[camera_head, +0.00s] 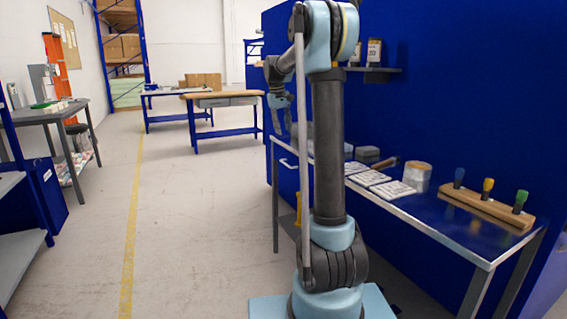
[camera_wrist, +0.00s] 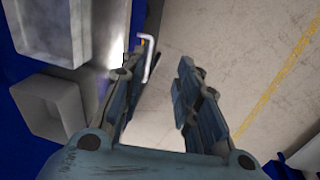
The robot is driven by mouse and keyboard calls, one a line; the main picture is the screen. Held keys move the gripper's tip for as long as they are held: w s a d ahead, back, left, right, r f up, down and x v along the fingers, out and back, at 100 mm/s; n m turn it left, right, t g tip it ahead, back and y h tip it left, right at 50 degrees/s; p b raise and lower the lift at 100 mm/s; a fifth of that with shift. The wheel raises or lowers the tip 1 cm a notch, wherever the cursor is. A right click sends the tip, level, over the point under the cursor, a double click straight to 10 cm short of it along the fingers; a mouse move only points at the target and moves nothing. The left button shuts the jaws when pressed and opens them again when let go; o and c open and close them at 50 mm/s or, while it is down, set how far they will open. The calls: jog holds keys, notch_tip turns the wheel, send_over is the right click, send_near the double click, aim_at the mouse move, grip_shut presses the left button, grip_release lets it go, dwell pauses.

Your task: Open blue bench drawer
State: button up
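The blue bench (camera_head: 440,212) runs along the right side, with a metal edge around its top. A pale drawer handle (camera_head: 288,164) shows at its left end, below the top; the drawer front is mostly hidden. The handle also shows in the wrist view (camera_wrist: 151,60), beside the tip of the left-hand finger. My gripper (camera_head: 284,130) points down above the bench's left edge. In the wrist view my gripper (camera_wrist: 163,66) is open, with bare floor between its fingers. The handle does not appear gripped; I cannot tell whether a finger touches it.
Grey open bins (camera_wrist: 52,105) stand on the bench close to the left of my gripper. White packs (camera_head: 393,189), a can (camera_head: 417,176) and a wooden rack of coloured-handled tools (camera_head: 487,206) lie farther along the bench. The floor (camera_head: 190,230) to the left is clear.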

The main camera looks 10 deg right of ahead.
jog(key=w+a+f, duration=0.1)
jog(key=w+f, duration=0.1)
jog(key=w, duration=0.6)
jog(key=d+f, duration=0.1)
jog(key=f, duration=0.4)
jog(key=d+f, duration=0.1)
jog(key=f, duration=0.5)
jog(key=w+d+f, duration=0.1)
jog(key=f, duration=0.5)
